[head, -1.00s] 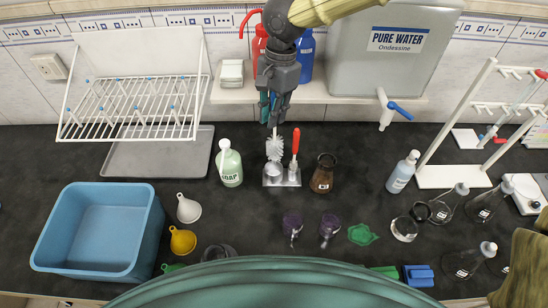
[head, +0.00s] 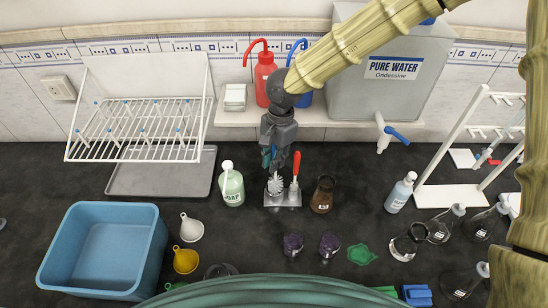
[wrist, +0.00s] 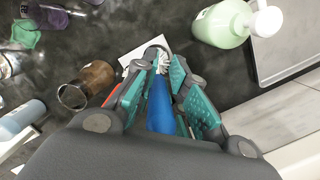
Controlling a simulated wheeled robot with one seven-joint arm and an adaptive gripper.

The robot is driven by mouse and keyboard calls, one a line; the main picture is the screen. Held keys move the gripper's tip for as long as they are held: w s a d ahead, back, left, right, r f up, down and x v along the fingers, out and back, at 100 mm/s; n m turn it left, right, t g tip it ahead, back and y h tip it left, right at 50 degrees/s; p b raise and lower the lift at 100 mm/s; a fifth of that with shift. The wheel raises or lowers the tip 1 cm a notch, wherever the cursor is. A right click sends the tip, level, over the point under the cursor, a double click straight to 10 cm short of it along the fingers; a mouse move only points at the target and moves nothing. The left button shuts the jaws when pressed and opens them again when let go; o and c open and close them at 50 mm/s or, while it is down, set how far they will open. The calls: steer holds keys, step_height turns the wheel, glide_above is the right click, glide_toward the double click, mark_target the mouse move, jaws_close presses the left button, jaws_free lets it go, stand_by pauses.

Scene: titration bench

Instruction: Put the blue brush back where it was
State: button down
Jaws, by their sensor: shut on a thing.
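My gripper (head: 270,158) points down over the metal brush holder (head: 290,200) and is shut on the blue brush. In the wrist view the brush's blue handle (wrist: 160,108) lies between the teal finger pads. Its white bristles (head: 275,184) are at the left cup of the holder, and seem to be partly in it; the exact depth is hidden. In the wrist view the bristles (wrist: 163,63) show beyond the fingertips. A red-handled brush (head: 296,165) stands upright in the holder's right side, close to my gripper.
A soap bottle (head: 231,188) stands just left of the holder, and a brown flask (head: 323,194) just right. Behind are a shelf with red (head: 264,80) and blue wash bottles and the pure water tank (head: 390,90).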

steer(key=shift+f, duration=0.25)
steer(key=shift+s+r, duration=0.1)
steer(key=c, duration=1.5)
jaws_free()
steer(key=shift+o, duration=0.2)
step_height(320, 180, up, 12)
steer(key=w+d+b, duration=0.1)
steer(key=b, duration=0.1)
steer(key=shift+w+d+b, duration=0.2)
steer(key=shift+b, duration=0.2)
